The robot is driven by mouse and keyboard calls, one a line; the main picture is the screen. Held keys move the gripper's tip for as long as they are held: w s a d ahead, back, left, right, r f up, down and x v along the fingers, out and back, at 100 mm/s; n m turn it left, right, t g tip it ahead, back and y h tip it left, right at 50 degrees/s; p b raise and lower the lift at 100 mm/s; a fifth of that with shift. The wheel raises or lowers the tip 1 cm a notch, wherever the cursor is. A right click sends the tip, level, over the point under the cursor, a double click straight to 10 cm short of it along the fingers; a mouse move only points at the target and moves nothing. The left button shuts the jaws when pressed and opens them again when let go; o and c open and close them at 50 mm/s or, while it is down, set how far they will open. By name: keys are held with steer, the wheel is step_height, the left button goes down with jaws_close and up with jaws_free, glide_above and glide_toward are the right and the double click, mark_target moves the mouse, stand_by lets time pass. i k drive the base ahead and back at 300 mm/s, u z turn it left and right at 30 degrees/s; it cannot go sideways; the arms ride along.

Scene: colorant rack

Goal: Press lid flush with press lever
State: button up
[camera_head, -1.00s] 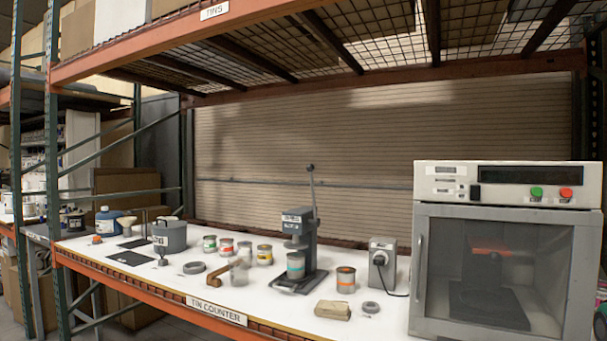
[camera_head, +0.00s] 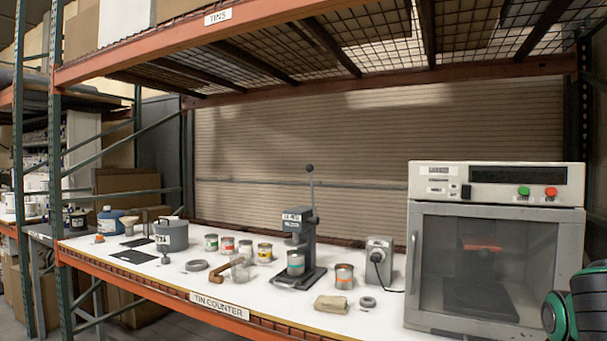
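The lid press (camera_head: 298,228) stands on the white counter, a grey upright machine on a dark base. Its press lever (camera_head: 310,185) rises nearly upright from the top and ends in a dark knob. A tin with a teal band (camera_head: 296,263) stands on the base under the press head. The top of this tin is close under the head, and I cannot tell whether its lid sits flush. Part of my arm, black and green, shows at the lower right edge. My gripper is not in view.
A tin with an orange band (camera_head: 344,276), a tan cloth (camera_head: 331,305) and a grey ring (camera_head: 367,302) lie right of the press. A mallet, glass jar and several tins stand left. A large glass-doored machine (camera_head: 497,172) fills the right end. An orange shelf beam hangs above.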

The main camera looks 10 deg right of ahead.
mark_target(315, 220)
steer(key=i, duration=0.9)
